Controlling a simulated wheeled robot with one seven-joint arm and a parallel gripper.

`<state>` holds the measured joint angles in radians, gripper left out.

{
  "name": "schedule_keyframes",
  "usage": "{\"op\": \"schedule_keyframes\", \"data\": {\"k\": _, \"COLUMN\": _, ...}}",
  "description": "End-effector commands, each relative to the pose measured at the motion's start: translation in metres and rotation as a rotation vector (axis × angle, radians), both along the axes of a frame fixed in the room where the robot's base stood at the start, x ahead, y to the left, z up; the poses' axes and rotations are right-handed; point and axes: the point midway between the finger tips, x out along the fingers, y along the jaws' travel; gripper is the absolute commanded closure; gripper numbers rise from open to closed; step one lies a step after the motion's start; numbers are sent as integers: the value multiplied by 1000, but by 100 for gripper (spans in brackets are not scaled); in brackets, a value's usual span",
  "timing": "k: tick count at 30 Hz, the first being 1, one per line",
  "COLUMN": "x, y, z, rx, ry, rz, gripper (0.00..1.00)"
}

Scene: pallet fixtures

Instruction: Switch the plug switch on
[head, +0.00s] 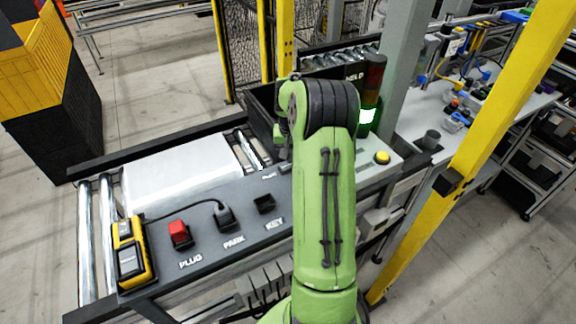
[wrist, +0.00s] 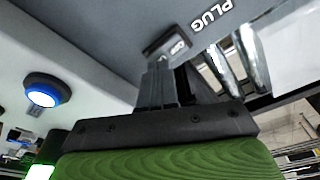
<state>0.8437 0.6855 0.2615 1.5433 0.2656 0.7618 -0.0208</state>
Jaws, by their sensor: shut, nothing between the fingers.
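My gripper (wrist: 157,90) is shut and empty in the wrist view, its fingertips at a small dark switch with a pale lettered face (wrist: 168,46). The fingers cover part of this switch, so I cannot tell whether they touch it or which way it is set. The white word PLUG (wrist: 211,14) is printed on the grey panel beside it. In the head view, my green arm hides the gripper and most of that spot; part of a label (head: 269,176) shows just left of the arm.
The grey panel holds a red PLUG socket (head: 180,233), a black plug with a cable at PARK (head: 224,216) and a KEY recess (head: 264,204). A yellow handheld device (head: 132,252) lies at the left. A yellow button (head: 381,157) and a signal tower (head: 370,95) stand right of my arm.

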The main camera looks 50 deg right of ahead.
Motion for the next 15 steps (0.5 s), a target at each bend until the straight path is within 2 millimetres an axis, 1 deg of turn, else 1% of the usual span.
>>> {"op": "schedule_keyframes", "data": {"k": 15, "x": 0, "y": 0, "z": -9, "rx": 0, "ry": 0, "rz": 0, "gripper": 100}}
